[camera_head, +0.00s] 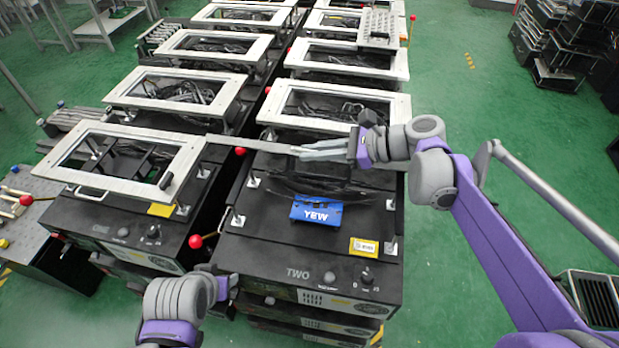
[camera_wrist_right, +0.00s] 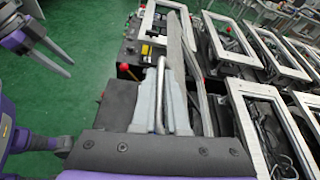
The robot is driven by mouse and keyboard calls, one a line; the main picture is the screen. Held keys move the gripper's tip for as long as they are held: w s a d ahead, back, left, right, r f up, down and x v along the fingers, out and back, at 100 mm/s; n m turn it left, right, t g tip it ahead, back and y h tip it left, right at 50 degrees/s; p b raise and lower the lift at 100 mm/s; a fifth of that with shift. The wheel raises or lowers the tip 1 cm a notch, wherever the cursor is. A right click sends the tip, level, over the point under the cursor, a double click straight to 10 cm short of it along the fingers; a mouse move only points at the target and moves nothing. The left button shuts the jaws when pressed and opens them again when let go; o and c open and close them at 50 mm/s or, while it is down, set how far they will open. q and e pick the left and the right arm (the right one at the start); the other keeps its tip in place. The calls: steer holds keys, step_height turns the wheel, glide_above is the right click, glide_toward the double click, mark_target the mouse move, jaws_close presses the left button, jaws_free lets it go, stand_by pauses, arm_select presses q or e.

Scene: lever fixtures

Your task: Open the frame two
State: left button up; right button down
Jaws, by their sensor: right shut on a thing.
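The box marked TWO (camera_head: 297,273) stands at the front centre, with a blue block (camera_head: 316,211) on its dark top. Its pale frame (camera_head: 250,144) is raised and seen nearly edge-on above the back of the box; its edge also shows in the right wrist view (camera_wrist_right: 181,45). My right gripper (camera_head: 325,151) is at this frame. In the right wrist view its fingers (camera_wrist_right: 161,105) are closed around a metal handle (camera_wrist_right: 160,90). My left gripper (camera_wrist_right: 56,58) is empty, with its fingers apart, away from the frame; in the head view it is at the lower left.
Box ONE (camera_head: 110,233), with its frame (camera_head: 118,184) lying flat, stands to the left. More framed boxes (camera_head: 330,104) run back in two rows. Red-knobbed levers (camera_head: 196,241) stick out between the boxes. Green floor (camera_head: 470,120) is clear at right.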

arm_select(q)
steer(key=shift+w+r+p, duration=0.35)
steer(key=shift+r+p, duration=0.1)
steer(key=shift+r, duration=0.3)
steer(key=shift+w+r+p, duration=0.35)
steer(key=shift+r+p, duration=0.05)
steer(key=shift+r, duration=0.35)
arm_select(e)
steer(key=w+d+r+m+g, duration=0.1)
steer(key=w+r+m, duration=0.1)
steer(key=w, duration=0.5)
steer(key=w+d+r+m+g+y, duration=0.1)
steer(key=w+d+r+m, duration=0.1)
steer(key=w+r, duration=0.2)
steer(key=shift+w+d+r+g, duration=0.15)
steer(key=shift+w+r+g, duration=0.2)
steer(key=shift+w, duration=1.05)
steer(key=shift+f, duration=0.1)
steer(key=c, duration=0.9)
jaws_free()
steer(key=shift+c, duration=0.2)
arm_select(q)
steer(key=shift+s+f, duration=0.1)
steer(key=shift+f, duration=0.1)
arm_select(e)
steer(key=v, duration=1)
steer(key=shift+d, duration=0.4)
